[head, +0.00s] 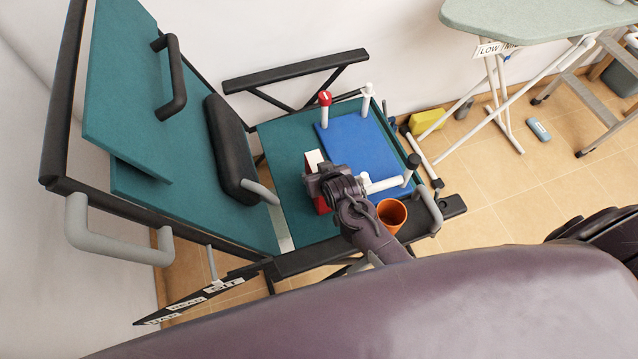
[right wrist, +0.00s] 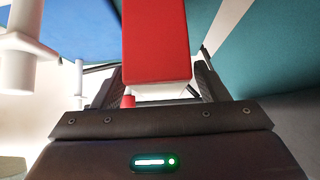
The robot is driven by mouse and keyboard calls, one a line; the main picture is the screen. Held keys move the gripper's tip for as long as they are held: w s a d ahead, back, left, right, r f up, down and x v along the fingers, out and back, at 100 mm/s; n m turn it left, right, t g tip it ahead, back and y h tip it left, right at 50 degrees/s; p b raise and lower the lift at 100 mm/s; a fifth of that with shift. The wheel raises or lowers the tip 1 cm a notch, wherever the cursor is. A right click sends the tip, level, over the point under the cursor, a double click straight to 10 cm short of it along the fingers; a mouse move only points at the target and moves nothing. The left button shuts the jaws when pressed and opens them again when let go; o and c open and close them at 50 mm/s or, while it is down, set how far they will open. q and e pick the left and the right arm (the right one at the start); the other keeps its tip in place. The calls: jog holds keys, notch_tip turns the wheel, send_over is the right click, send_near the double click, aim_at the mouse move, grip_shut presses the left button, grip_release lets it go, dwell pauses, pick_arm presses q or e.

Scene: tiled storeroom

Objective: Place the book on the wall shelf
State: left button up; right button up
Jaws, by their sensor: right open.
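A red block-like thing with a white face (head: 313,160), which looks like the book, lies on the teal seat of a black-framed chair. In the right wrist view its red face (right wrist: 156,45) runs up from between the fingers. My right gripper (head: 318,184) is over it, with the jaws open and one finger on each side (right wrist: 160,85). It partly hides the book in the head view. I cannot tell whether the fingers touch it. My left gripper is not in view. I cannot make out a wall shelf in either view.
A blue panel (head: 358,145) with white posts and a red-topped post (head: 324,98) lies beside the book. An orange cup (head: 391,214) stands close to my right wrist. The teal backrest (head: 140,90) rises at left. An ironing board (head: 540,20) and a stepladder (head: 590,85) stand at right.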

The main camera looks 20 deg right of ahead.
jog(key=shift+x, duration=0.9)
jog(key=shift+c, duration=0.2)
grip_shut()
